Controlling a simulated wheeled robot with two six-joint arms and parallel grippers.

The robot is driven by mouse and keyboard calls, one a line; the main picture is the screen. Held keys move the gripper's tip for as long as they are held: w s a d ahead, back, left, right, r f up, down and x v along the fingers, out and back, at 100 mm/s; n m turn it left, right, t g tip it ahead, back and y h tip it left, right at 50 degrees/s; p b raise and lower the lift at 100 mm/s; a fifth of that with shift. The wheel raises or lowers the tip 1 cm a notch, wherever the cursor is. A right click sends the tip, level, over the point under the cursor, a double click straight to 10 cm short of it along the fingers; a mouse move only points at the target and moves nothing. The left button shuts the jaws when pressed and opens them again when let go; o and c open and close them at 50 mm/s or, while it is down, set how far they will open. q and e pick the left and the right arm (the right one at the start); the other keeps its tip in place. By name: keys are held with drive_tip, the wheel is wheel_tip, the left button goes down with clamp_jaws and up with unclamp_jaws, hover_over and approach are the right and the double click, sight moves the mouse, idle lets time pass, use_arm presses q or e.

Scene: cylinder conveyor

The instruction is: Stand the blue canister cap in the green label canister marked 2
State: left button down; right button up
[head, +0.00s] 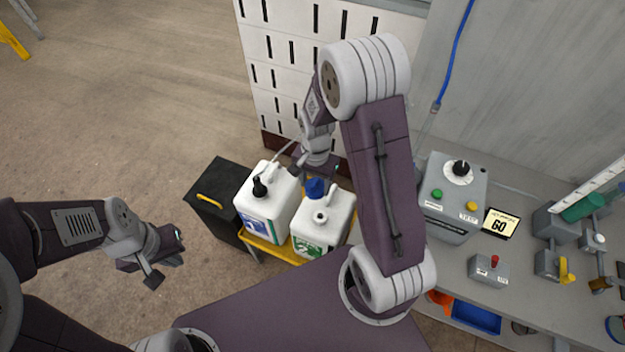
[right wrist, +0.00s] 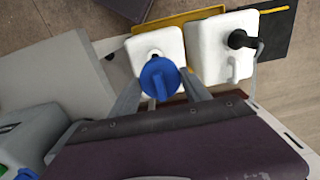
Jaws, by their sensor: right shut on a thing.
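The green label canister (head: 337,226) is white, with a green label marked 2, and stands in a yellow tray (head: 262,249). Its open neck (head: 320,217) is uncovered on top. My right gripper (right wrist: 160,88) is shut on the blue canister cap (right wrist: 159,77), one finger on each side. In the head view the cap (head: 315,188) shows just behind the neck, apparently above the canister top. In the right wrist view the cap overlaps the canister (right wrist: 172,42) near its neck; the gap is unclear. My left gripper (head: 165,272) is open and empty, over the floor.
A blue label canister (head: 281,207) with a black cap (head: 260,187) stands close to the left. A black box (head: 215,185) with a yellow handle is further left. A bench (head: 500,310) with a grey control box and fixtures is at right. A white slotted cabinet (head: 270,50) stands behind.

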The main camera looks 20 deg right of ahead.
sight(320, 212)
wheel_tip(320, 212, down, 13)
drive_tip(key=d+m+b, duration=0.1)
drive_tip(key=m+b, duration=0.4)
drive_tip(key=m, duration=0.1)
drive_tip(key=shift+s+d, duration=0.35)
wheel_tip(320, 212, down, 5)
drive_tip(key=b, duration=0.3)
drive_tip(key=shift+r+b, duration=0.15)
drive_tip(key=shift+b, duration=0.2)
drive_tip(key=shift+p, duration=0.3)
drive_tip(key=shift+f, duration=0.2)
